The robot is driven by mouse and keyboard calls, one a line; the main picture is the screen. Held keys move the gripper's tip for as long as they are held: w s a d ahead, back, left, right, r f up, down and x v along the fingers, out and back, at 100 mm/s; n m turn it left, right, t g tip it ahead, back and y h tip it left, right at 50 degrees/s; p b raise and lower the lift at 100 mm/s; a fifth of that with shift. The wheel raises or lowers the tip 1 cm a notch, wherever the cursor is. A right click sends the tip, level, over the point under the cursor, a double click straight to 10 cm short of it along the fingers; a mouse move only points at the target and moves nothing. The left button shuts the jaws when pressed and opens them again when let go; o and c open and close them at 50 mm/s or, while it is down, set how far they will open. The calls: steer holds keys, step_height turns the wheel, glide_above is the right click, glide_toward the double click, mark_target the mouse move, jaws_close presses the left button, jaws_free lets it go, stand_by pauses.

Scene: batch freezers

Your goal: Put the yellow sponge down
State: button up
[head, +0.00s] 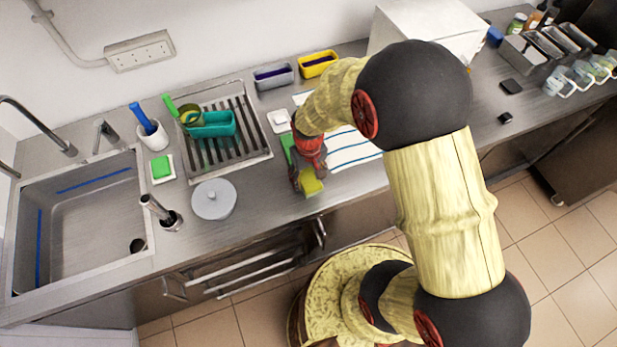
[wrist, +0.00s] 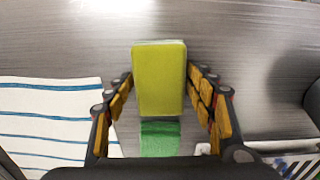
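The yellow sponge (head: 311,184) is at the tips of my gripper (head: 308,174), over the front part of the steel counter, left of the striped towel. In the wrist view the sponge (wrist: 159,78) stands between the two fingers (wrist: 160,80), with a fingertip against each long side. My gripper is shut on it. I cannot tell whether the underside of the sponge touches the counter.
A white towel with blue stripes (head: 352,150) lies to the right. A grey lidded pot (head: 213,199) and a dish rack (head: 262,154) stand to the left. A green sponge (head: 161,167) sits by the sink (head: 85,262). Bare counter (head: 262,205) lies between pot and gripper.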

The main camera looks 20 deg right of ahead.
steer(key=shift+o, duration=0.7)
step_height(320, 180, up, 14)
steer(key=f+p, duration=0.1)
step_height(320, 180, up, 10)
steer(key=t, duration=0.2)
glide_above(307, 176)
steer(key=s, duration=0.3)
steer(key=s+r+t, duration=0.3)
steer(key=s+r, duration=0.9)
steer(key=shift+m+t, duration=0.3)
steer(key=shift+f, duration=0.1)
